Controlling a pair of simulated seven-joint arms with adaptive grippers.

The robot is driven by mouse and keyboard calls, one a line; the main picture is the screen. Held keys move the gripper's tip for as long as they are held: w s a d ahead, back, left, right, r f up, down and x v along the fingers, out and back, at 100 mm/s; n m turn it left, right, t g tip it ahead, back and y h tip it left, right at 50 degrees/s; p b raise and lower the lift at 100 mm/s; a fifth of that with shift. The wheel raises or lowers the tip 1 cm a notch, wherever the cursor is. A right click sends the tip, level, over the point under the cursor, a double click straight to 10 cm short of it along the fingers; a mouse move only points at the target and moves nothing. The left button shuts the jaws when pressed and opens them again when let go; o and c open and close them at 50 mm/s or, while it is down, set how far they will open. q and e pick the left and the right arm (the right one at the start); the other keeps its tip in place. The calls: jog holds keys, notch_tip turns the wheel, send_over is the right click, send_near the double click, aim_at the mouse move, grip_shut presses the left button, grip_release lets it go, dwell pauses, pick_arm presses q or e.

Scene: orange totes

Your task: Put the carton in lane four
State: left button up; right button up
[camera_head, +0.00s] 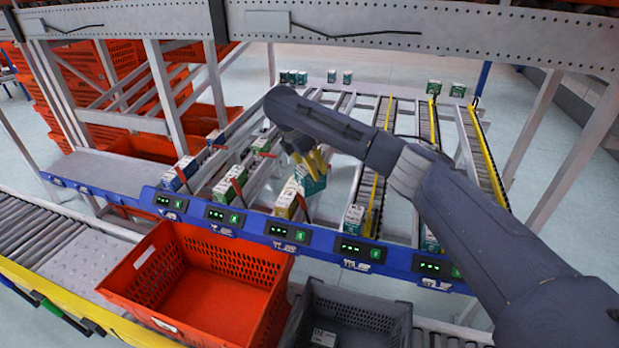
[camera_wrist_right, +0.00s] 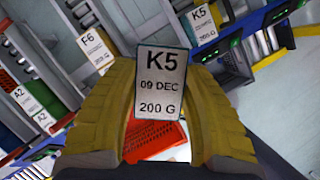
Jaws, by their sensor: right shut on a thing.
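My right gripper (camera_head: 308,162), with yellow fingers, is shut on a teal and white carton (camera_head: 313,182). In the right wrist view the held carton (camera_wrist_right: 162,85) is labelled K5, 09 DEC, 200 G. It is above the front of the rack, near the third display from the left. The fourth lane from the left, behind the fourth display (camera_head: 360,250), has a white-fronted carton (camera_head: 353,219) at its front end. A carton labelled K5 (camera_wrist_right: 203,25) also shows beyond the fingers in the wrist view. My left gripper is not in view.
An orange tote (camera_head: 262,262) and a grey tote (camera_head: 375,310) stand in front of the blue display rail (camera_head: 255,224). The grey tote holds a carton (camera_head: 322,338). Other cartons stand in the left lanes. A metal beam (camera_head: 420,35) crosses above the rack.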

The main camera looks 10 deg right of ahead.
jog(key=w+d+f+n+t+y, duration=0.1)
jog(key=d+f+n, duration=0.3)
jog(key=d, duration=0.5)
jog(key=w+d+f+n+t+y, duration=0.1)
jog(key=w+d+f+n, duration=0.2)
jog(key=d, duration=0.7)
notch_tip(320, 180, down, 8)
jog(key=s, duration=0.1)
jog(key=shift+f, duration=0.1)
dwell(0.4)
jog(key=o, duration=1.4)
jog(key=shift+a, duration=0.1)
jog(key=shift+c, duration=0.2)
jog(key=v, duration=1.2)
